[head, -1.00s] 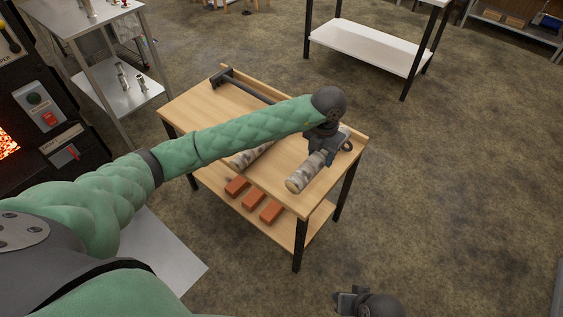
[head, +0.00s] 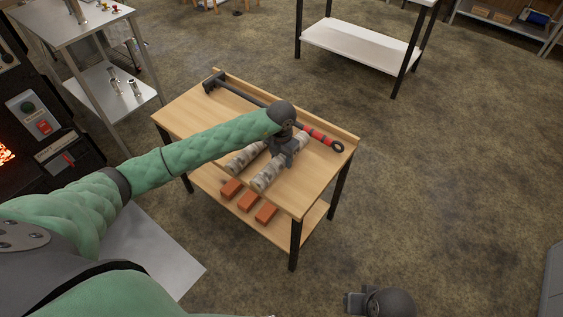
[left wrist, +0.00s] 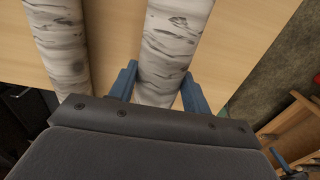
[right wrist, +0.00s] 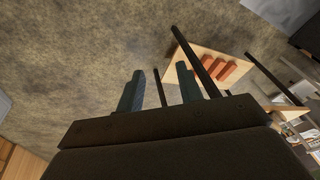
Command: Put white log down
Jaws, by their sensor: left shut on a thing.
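My left gripper (head: 282,158) is shut on a white birch log (head: 266,180) over the wooden table (head: 305,185). In the left wrist view the blue fingers (left wrist: 160,88) sit on either side of this log (left wrist: 172,40). A second white log (head: 240,163) lies on the table just left of it, roughly parallel, with a gap between them; it also shows in the left wrist view (left wrist: 60,40). I cannot tell whether the held log touches the tabletop. My right gripper (head: 352,301) is open and empty, low and away from the table; its fingers are apart in the right wrist view (right wrist: 160,90).
A dark long-handled tool (head: 245,95) with a red grip (head: 320,135) lies along the table's back edge. Several orange bricks (head: 247,201) sit on the lower shelf. A metal cart (head: 125,105) and the firebox (head: 45,127) stand left. The table's front right is clear.

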